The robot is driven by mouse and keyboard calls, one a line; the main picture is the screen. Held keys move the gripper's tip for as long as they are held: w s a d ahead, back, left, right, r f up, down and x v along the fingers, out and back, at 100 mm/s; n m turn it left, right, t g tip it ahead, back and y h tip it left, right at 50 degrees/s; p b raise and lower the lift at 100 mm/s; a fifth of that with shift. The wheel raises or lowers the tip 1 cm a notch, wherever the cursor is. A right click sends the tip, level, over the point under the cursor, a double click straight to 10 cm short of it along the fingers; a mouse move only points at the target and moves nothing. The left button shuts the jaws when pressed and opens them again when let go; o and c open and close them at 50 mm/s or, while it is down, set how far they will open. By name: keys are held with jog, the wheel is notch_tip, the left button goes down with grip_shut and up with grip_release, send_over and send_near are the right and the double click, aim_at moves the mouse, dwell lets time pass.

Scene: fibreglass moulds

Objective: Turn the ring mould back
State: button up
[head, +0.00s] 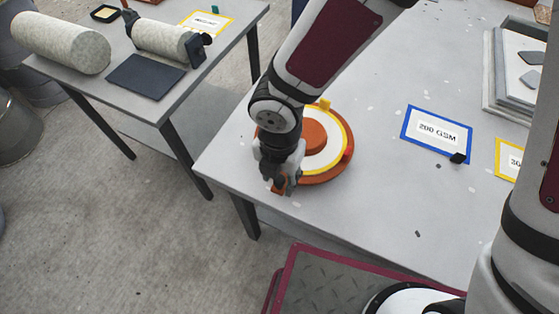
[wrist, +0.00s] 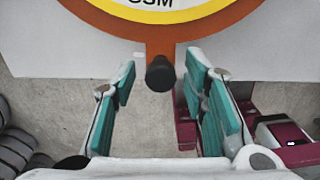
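The ring mould (head: 335,168) is a round orange disc with a yellow ring, a white band and a raised orange centre. It lies near the front left corner of the grey table. The wrist view shows its orange rim (wrist: 220,27) and a short stem ending in a dark round knob (wrist: 160,74) at the table edge. My gripper (head: 280,185) is at the rim's near left side. In the wrist view its teal-padded fingers (wrist: 159,85) stand apart on either side of the knob, with gaps on both sides. My arm hides part of the mould in the head view.
A blue-framed 200 GSM card (head: 436,134) lies to the right with a small black piece (head: 458,158). A second table (head: 120,99) with rolls stands left. Bare table lies right of the mould.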

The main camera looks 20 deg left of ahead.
notch_tip(320, 180, up, 11)
dwell(0.4)
dwell(0.4)
jog(key=w+d+r+m+t+h, duration=0.1)
jog(key=w+d+r+m, duration=0.2)
jog(key=d+r+m, duration=0.35)
jog(key=w+d+r+m+t+h, duration=0.1)
jog(key=w+d+r+m, duration=0.15)
jog(key=d+m, duration=0.75)
jog(key=s+d+r+m+t+y, duration=0.1)
jog(key=s+d+r+m, duration=0.2)
jog(key=d+m, duration=0.3)
jog(key=s+d+r+m+t, duration=0.1)
jog(key=s+d+r+m, duration=0.3)
jog(key=m, duration=0.8)
jog(key=shift+s+d+r+t+y, duration=0.2)
jog(key=shift+d+r+t+y, duration=0.25)
jog(key=shift+d, duration=0.7)
